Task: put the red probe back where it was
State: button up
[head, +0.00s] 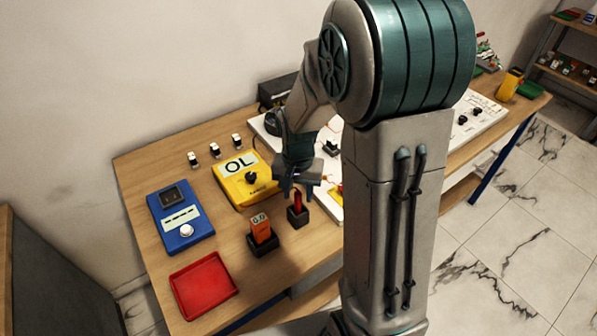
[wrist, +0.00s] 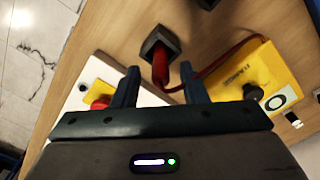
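The red probe (head: 297,200) stands upright in a small black holder (head: 298,217) near the table's front edge. My gripper (head: 297,178) is just above it, pointing down. In the wrist view the probe (wrist: 160,70) shows between the two spread fingers of my gripper (wrist: 158,85), with a gap on each side. Its lower end is inside the dark holder (wrist: 157,40). A red lead (wrist: 215,65) runs beside it toward the yellow meter (wrist: 240,75). In the head view the meter (head: 262,190) displays "OL".
An orange device (head: 261,229) in a black stand is close left of the probe holder. A blue box (head: 181,229), a red tray (head: 203,287) and several small black-and-white items (head: 214,150) lie further left. A white board (head: 332,205) is right of the holder.

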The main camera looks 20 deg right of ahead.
notch_tip(320, 180, up, 8)
jog(key=shift+f, duration=0.15)
jog(key=shift+s+r, duration=0.2)
jog(key=shift+r, duration=0.45)
jog(key=s+r+n+t, duration=0.1)
jog(key=s+r+n, duration=0.1)
jog(key=s, duration=0.5)
jog(key=s+r+n+t, duration=0.2)
jog(key=s+r+n, duration=0.1)
jog(key=s, duration=0.3)
jog(key=shift+s+r+t, duration=0.3)
jog(key=shift+s, duration=0.1)
